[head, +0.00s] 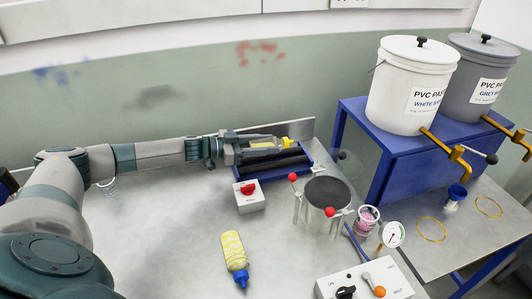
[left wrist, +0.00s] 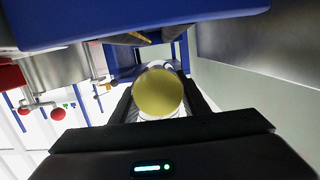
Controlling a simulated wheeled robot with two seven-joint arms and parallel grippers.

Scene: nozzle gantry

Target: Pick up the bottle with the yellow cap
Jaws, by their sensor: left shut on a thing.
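The bottle with the yellow cap (head: 285,141) lies on its side above the dark rollers (head: 278,164) at the back of the table. In the head view its yellow parts show, with the rest partly hidden by the fingers. My left gripper (head: 262,145) reaches in from the left and is shut on this bottle. In the left wrist view the bottle (left wrist: 158,93) shows as a round yellow end with a pale body behind it, between the two dark fingers. I cannot tell whether it touches the rollers. My right gripper is not in view.
A yellow-patterned bottle with a blue cap (head: 234,257) lies on the table front. A red-knob switch box (head: 250,197), a dark-topped round pot (head: 327,192), a cup (head: 367,220) and a control box (head: 366,282) stand nearby. Buckets (head: 410,85) sit on a blue stand (head: 385,150). Table's left middle is mostly clear.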

